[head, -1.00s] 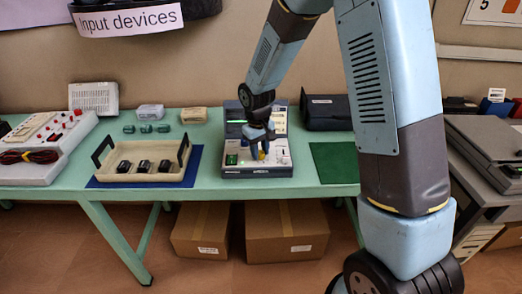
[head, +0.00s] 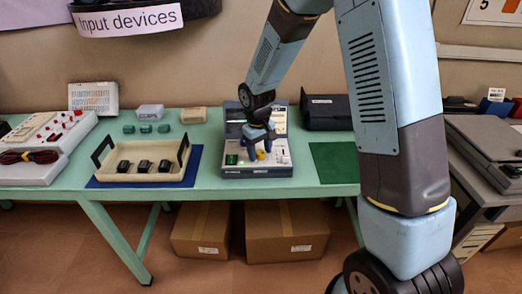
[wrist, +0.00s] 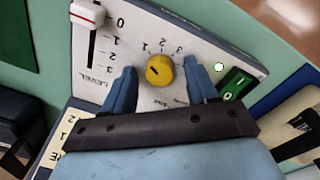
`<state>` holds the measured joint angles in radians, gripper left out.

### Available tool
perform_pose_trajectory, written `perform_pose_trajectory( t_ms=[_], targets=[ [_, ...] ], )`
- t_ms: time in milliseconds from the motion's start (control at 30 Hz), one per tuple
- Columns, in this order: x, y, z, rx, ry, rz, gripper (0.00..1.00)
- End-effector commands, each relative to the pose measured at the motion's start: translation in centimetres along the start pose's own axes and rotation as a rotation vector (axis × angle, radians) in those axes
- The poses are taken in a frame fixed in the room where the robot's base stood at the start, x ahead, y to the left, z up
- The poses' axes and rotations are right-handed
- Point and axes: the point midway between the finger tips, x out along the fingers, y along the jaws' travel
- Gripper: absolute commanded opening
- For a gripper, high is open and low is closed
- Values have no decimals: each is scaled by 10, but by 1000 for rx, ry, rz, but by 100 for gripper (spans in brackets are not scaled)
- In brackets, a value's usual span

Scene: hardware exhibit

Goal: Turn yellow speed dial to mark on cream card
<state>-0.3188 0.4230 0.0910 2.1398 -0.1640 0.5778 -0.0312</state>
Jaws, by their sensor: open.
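The yellow speed dial (wrist: 159,69) sits on the white face of the control unit (head: 230,170), with printed numbers around its upper side. A dark line shows on its top, but its exact reading is hard to tell. My gripper (wrist: 161,86) is open, one blue finger on each side of the dial with visible gaps. In the head view, the dial (head: 261,155) shows between the fingers. A cream card (wrist: 67,130) with numbers is partly visible at the lower left of the wrist view, cut off by my gripper.
A tray with black parts (head: 110,177) stands left of the unit. A green mat (head: 333,163) lies clear to the right.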

Motion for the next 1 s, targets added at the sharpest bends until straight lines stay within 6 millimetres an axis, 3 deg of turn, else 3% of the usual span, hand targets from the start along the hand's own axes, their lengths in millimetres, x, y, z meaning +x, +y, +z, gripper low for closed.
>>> perform_pose_trajectory(
  t_ms=[267,700,1000],
  targets=[
    [-18,0,-1,0,2,1,58],
    [-102,0,-1,0,4,1,58],
    [-134,0,-1,1,1,0,58]
  ],
)
